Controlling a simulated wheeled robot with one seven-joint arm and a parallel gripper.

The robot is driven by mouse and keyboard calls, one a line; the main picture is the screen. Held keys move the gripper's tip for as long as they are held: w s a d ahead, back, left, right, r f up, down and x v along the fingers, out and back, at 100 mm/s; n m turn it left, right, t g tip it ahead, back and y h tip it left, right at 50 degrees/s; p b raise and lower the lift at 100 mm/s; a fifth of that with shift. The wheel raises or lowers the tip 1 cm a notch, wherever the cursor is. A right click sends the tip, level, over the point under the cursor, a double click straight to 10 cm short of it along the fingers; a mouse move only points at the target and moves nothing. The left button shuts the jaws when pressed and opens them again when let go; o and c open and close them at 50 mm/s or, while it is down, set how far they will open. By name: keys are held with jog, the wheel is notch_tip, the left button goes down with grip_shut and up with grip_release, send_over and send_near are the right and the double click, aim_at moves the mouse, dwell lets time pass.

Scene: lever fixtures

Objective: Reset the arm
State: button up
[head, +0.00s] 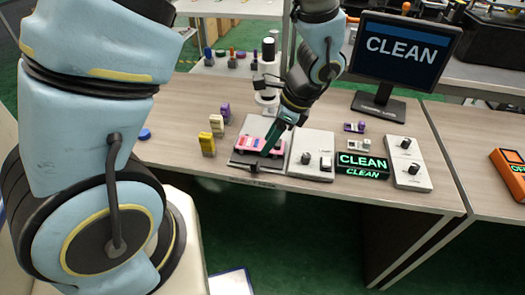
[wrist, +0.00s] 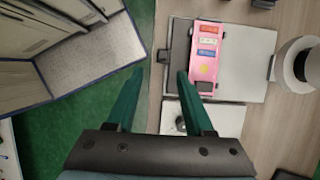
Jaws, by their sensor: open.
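My arm reaches over the wooden table from the back in the head view, bent with its gripper (head: 268,148) pointing down. The gripper has long dark green fingers. In the wrist view the fingers of my gripper (wrist: 161,73) are spread apart with nothing between them. A pink block-like object (head: 258,146) with coloured labels lies on a grey plate, directly by the fingertips in the head view. In the wrist view the pink object (wrist: 207,55) is just right of the right finger. Whether a finger touches it I cannot tell.
A switch panel (head: 311,155) and a second panel (head: 408,163) stand to the right, with a lit CLEAN sign (head: 363,161) between them. A monitor (head: 401,52) reading CLEAN stands behind. Yellow (head: 207,144), white and purple blocks stand left. The table's front edge is close.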

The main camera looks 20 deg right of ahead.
jog(key=shift+s+d+r, duration=0.15)
jog(key=shift+d+r, duration=0.1)
jog(key=shift+r, duration=0.4)
jog(key=w+a+r+n+h, duration=0.1)
jog(key=w+a+r+n, duration=0.1)
jog(key=a+n, duration=0.5)
jog(key=w+a+r+n+h, duration=0.1)
jog(key=w+a+r+n, duration=0.1)
jog(key=a+n, duration=0.6)
jog(key=w+a+r+n+h, duration=0.2)
jog(key=w+a+r+n, duration=0.1)
jog(key=a+n, duration=0.4)
jog(key=shift+a+r+n+g, duration=0.3)
jog(key=shift+a+r, duration=0.5)
jog(key=shift+r, duration=0.05)
